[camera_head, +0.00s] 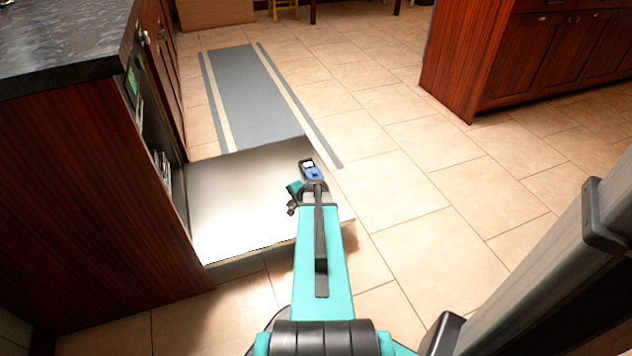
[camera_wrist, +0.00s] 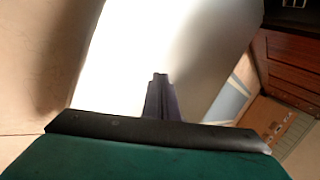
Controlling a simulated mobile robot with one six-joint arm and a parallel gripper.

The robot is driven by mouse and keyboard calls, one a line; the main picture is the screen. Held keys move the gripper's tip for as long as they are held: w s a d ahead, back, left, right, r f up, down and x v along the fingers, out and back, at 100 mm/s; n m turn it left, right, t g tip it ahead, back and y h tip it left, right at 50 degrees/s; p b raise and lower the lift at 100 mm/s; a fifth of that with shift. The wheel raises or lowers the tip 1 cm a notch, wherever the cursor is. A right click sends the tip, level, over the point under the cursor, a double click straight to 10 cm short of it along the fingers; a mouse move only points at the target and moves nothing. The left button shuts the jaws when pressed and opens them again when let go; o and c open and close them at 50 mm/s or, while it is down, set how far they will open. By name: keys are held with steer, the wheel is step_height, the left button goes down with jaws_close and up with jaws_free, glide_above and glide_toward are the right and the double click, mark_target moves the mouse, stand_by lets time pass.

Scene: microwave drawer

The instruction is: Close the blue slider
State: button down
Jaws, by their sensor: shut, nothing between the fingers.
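I cannot pick out a blue slider in either view. A pale flat door or drawer panel (camera_head: 235,190) sticks out, level and low, from the dark red cabinet at the left. It also fills the middle of the wrist view (camera_wrist: 190,45) as a bright surface. My gripper (camera_head: 307,163) is over the panel's right part, near its outer edge. In the wrist view my gripper (camera_wrist: 160,76) shows dark fingers together, with nothing held. I cannot tell whether the fingertips touch the panel. My arm hides part of the panel's near right corner.
A dark countertop (camera_head: 65,40) tops the red cabinet (camera_head: 85,200), whose opening beside the panel is partly visible. A grey striped rug (camera_head: 250,95) lies beyond the panel. Another red cabinet (camera_head: 480,60) stands at the upper right. Tiled floor (camera_head: 420,180) between is clear.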

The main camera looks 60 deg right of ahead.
mark_target(315, 175)
steer(key=s+d+r+m+h+b, duration=0.1)
steer(key=s+d+r+m, duration=0.1)
steer(key=s+d, duration=0.2)
steer(key=s+d+r+m+h+b, duration=0.1)
steer(key=s+d+r+m+h, duration=0.1)
steer(key=d, duration=0.7)
steer(key=shift+s+d+r+m+t, duration=0.2)
steer(key=shift+s+d+m+t, duration=0.1)
steer(key=shift+s, duration=0.6)
steer(key=b+x, duration=0.4)
steer(key=x, duration=0.6)
steer(key=shift+d, duration=0.1)
steer(key=shift+w+d+f+b, duration=0.15)
steer(key=shift+w+d+b, duration=0.25)
steer(key=shift+w+d, duration=0.25)
steer(key=shift+w+d+b, duration=0.4)
steer(key=shift+w+d, duration=0.1)
steer(key=shift+w, duration=0.45)
steer(key=shift+w+d+r, duration=0.1)
steer(key=shift+r, duration=0.1)
